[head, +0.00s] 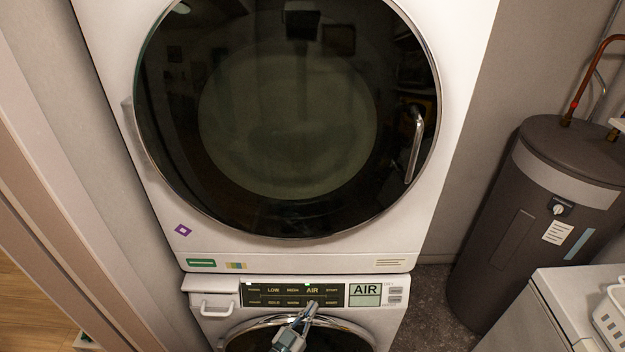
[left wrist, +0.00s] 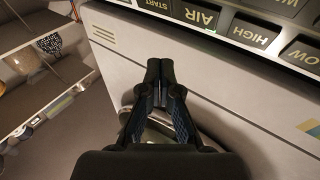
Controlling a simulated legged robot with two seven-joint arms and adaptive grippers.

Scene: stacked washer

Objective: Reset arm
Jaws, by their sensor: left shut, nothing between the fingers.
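The stacked washer has a white upper unit with a large round dark glass door (head: 285,110), which is shut. Below it is the control panel (head: 277,294) with dark buttons marked LOW, HIGH, AIR and START, and a pale display (head: 364,294) reading AIR. My left gripper (head: 311,308) is in front of the panel's lower edge, shut and empty. In the left wrist view its fingertips (left wrist: 160,65) are together, with the upside-down AIR button (left wrist: 202,16) beyond them; contact cannot be told. My right gripper is not in view.
A dark water heater (head: 535,220) stands at the right. A white cabinet or appliance (head: 540,310) with a white basket (head: 612,320) on it is at the lower right. A door frame (head: 60,190) runs along the left. Grey floor shows between washer and heater.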

